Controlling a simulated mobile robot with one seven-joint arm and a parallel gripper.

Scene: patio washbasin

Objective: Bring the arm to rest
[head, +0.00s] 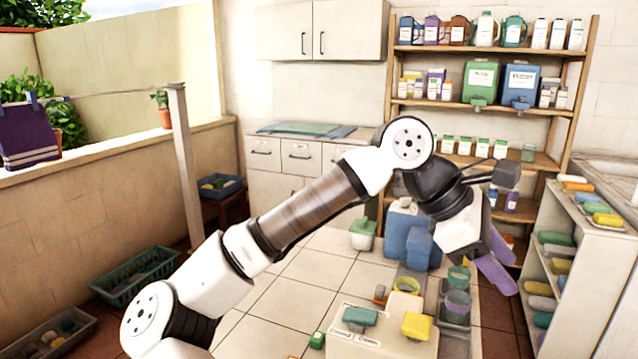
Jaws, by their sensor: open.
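My arm reaches from the bottom left across the middle of the head view, bent at a high elbow. Past the elbow it slopes down to the right. My gripper (500,262) hangs at its end, pointing down and right, with two purple fingers. The fingers are apart, and no object shows between them. The gripper is in front of the wooden shelf rack and left of the white sponge shelf (540,292). It appears above the right end of the low surface with tubs, but the gap between them is hard to judge.
A low white stand (372,345) holds a green and a yellow block, with round tubs (457,302) beside it. Blue containers (405,238) stand behind my forearm. A wooden rack (478,106) holds bottles. A green crate (135,277) is at left. Tiled floor (315,270) between is mostly clear.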

